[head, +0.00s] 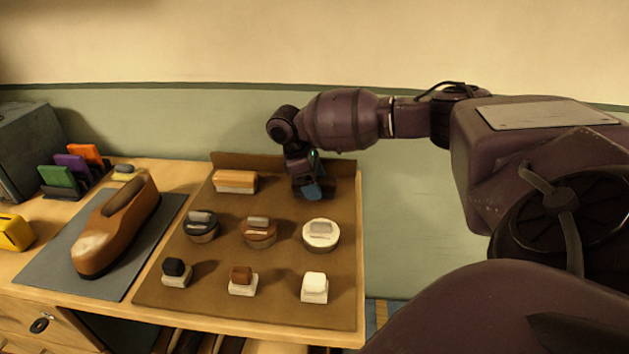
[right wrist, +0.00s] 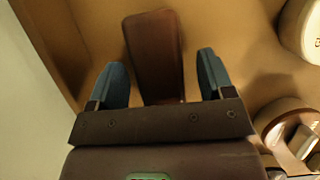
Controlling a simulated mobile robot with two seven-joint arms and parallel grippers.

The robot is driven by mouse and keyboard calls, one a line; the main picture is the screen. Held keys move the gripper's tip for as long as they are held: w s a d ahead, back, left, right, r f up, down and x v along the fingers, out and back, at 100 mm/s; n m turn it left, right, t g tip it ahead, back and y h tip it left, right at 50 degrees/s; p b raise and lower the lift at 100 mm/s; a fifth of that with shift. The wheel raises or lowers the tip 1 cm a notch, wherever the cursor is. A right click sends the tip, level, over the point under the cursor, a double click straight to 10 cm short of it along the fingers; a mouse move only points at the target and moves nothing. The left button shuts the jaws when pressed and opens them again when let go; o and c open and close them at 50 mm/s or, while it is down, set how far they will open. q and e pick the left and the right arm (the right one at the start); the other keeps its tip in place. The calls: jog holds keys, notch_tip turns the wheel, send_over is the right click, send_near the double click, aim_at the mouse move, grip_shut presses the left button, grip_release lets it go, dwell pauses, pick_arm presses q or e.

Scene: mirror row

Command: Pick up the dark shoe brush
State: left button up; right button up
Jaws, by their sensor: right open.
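The dark shoe brush (right wrist: 154,50) is a long dark brown block lying on the brown board (head: 210,295). In the right wrist view it lies between the two blue fingers of my right gripper (right wrist: 160,80), with a gap on each side. In the head view my right gripper (head: 312,190) hangs fingers down at the board's back right, and it mostly hides the brush there. The fingers are open and grip nothing. My left gripper is not in view.
A light wooden brush (head: 235,182) lies at the board's back left. Several polish tins, including a white one (head: 320,235), and small applicators (head: 314,287) stand in front. A brown shoe (head: 115,225) rests on a grey mat (head: 60,270) at left. A wall is behind.

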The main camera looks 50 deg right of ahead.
jog(key=shift+f, duration=0.2)
dwell(0.5)
jog(key=c, duration=1)
